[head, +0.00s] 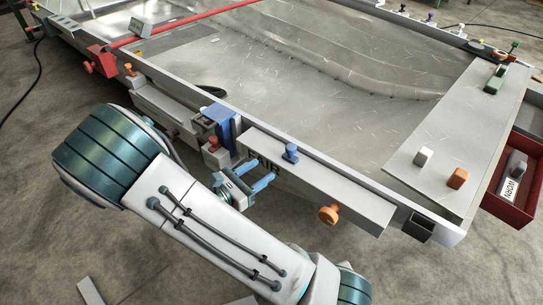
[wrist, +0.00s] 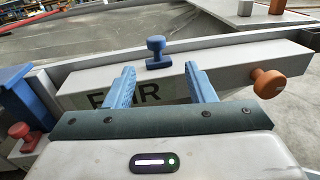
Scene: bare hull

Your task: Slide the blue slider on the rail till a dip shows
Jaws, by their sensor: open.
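A blue block (head: 225,125) sits over the near frame rail (head: 345,181), left of my gripper; its edge shows at the left of the wrist view (wrist: 12,85). A blue knob (head: 291,152) stands upright on a long grey box marked FAIR (head: 340,188). I cannot tell which blue piece is the slider. My gripper (head: 260,172) is open and empty, in front of the FAIR box near its left end. In the wrist view the knob (wrist: 156,48) shows beyond and between the blue fingertips (wrist: 159,72), apart from them. The fingers partly cover the label.
An orange knob (head: 329,214) sticks out of the box front. A red knob (head: 213,143) is near the blue block. A red bar (head: 185,20) crosses the metal sheet at the back left. A grey plate (head: 450,130) with small blocks and a red bin (head: 520,185) lie right.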

